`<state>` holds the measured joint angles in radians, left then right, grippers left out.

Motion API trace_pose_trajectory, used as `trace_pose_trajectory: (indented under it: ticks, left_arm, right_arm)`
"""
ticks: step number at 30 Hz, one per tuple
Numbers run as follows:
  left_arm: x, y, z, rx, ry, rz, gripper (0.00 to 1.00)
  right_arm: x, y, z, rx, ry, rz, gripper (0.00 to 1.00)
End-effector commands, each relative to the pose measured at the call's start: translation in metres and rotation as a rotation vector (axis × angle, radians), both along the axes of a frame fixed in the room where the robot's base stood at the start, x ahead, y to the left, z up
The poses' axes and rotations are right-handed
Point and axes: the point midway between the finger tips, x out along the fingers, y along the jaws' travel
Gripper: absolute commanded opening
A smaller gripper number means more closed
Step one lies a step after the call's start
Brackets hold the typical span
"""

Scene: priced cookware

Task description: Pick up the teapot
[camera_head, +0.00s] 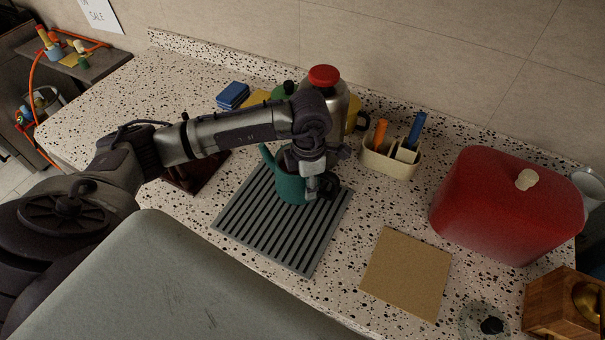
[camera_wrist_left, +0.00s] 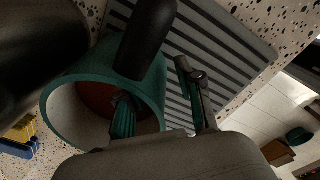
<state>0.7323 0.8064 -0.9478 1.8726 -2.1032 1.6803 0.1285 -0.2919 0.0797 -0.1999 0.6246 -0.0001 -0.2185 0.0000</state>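The teal teapot (camera_head: 291,188) stands on a grey ribbed mat (camera_head: 310,250), with a spout-like part pointing up to the left. In the left wrist view the teapot (camera_wrist_left: 70,90) shows its round open top, pale inner wall and reddish-brown inside. My left gripper (camera_head: 318,188) is at the teapot's right side, partly covering it. In the wrist view the left gripper's fingers (camera_wrist_left: 160,100) are apart, one over the opening and one outside the wall, with mat visible between wall and outer finger. My right gripper is not in view.
A metal canister with a red lid (camera_head: 324,76) stands close behind my left wrist. A cream utensil holder (camera_head: 390,160), a large red box-like container (camera_head: 505,205) and a wooden grinder (camera_head: 563,305) are to the right. A tan board (camera_head: 406,272) lies flat in front.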

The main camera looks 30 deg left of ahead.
Motion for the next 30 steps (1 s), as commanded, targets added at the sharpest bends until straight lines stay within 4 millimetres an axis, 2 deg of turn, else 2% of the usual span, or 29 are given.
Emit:
trace_pose_trajectory:
  ticks: [6, 12, 19, 30]
  left_arm:
    - [0.000, 0.000, -0.020, 0.000, 0.001, 0.001, 0.36]
    - [0.000, 0.000, -0.021, 0.000, 0.000, 0.000, 0.36]
    - [0.000, 0.000, -0.021, -0.001, -0.001, 0.000, 0.00]
    - [0.001, 0.001, -0.020, 0.002, -0.003, 0.002, 0.00]
  right_arm:
    - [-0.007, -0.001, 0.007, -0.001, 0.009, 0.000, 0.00]
    - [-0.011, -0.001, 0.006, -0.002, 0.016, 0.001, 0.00]
    - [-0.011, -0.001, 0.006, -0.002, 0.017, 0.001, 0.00]
    - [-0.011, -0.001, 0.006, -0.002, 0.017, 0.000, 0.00]
